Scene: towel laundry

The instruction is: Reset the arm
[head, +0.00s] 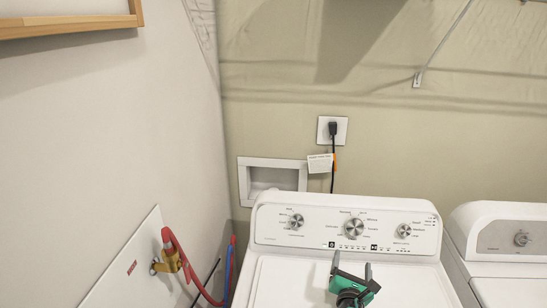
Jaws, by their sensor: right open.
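My right gripper (352,270) shows at the bottom of the head view, over the lid of the white washing machine (290,283). It has a green body and two dark fingers that stand apart, with nothing between them. The fingers point toward the washer's control panel. My left gripper is not in view. No towel shows.
A second white machine (500,258) stands close on the right. A wall outlet (341,123) with a black plug and cord is behind the washer. Red and blue hoses (182,258) run along the left wall. A wooden shelf (70,24) juts out at upper left.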

